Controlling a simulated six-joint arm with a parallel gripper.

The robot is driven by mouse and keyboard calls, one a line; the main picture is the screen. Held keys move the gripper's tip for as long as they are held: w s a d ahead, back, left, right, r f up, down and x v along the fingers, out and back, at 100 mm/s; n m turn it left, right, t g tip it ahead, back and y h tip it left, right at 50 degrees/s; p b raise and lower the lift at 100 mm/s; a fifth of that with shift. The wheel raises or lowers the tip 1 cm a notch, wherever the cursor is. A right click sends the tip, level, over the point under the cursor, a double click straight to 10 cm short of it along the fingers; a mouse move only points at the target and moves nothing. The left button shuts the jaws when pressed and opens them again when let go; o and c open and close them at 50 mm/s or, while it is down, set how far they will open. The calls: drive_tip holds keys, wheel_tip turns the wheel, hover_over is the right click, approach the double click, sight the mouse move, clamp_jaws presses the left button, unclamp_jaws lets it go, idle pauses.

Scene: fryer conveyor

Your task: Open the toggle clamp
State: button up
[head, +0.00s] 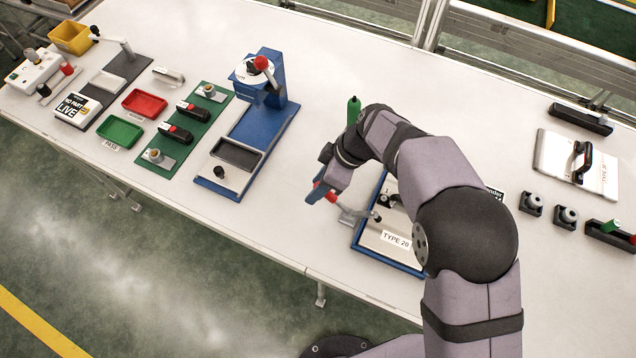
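The toggle clamp (353,216) has a metal body and arm and sits at the left edge of a blue-framed fixture (362,242) with a plate labelled "TYPE 20". Its red handle (331,197) points up and left, away from the plate. The metal arm reaches right toward a dark knob on the plate. My gripper (322,193) is at the red handle, its fingers pointing down and left. The fingers overlap the handle in this view, so I cannot tell whether they are closed on it. My arm hides the right part of the fixture.
A green-handled tool (353,110) stands upright behind my wrist. A blue press (262,125) with a red-knobbed lever stands to the left. Green and red trays lie farther left. A white plate with a black handle (580,160) lies at the right. The table between press and fixture is clear.

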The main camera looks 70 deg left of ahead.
clamp_jaws()
drive_tip(key=shift+w+b, duration=0.15)
drive_tip(key=shift+b, duration=0.75)
drive_tip(key=b, duration=0.2)
drive_tip(key=w+d+g+y+b, duration=0.1)
drive_tip(key=b, duration=0.2)
drive_tip(key=shift+r+g+y+b, duration=0.25)
drive_tip(key=shift+g+y+b, duration=0.05)
drive_tip(key=shift+b, duration=0.05)
drive_tip(key=w+d+r+g+y+b, duration=0.1)
drive_tip(key=b, duration=0.8)
drive_tip(key=shift+w+d+g+y, duration=0.2)
drive_tip(key=shift+g+y, duration=0.2)
drive_tip(key=w+d+r+g+y+b, duration=0.1)
drive_tip(key=b, duration=0.5)
drive_tip(key=shift+d+n, duration=0.1)
drive_tip(key=shift+n, duration=0.2)
drive_tip(key=r+g+b, duration=0.1)
drive_tip(key=b, duration=0.2)
drive_tip(key=shift+w+d+y, duration=0.35)
drive_tip(key=shift+y, duration=0.05)
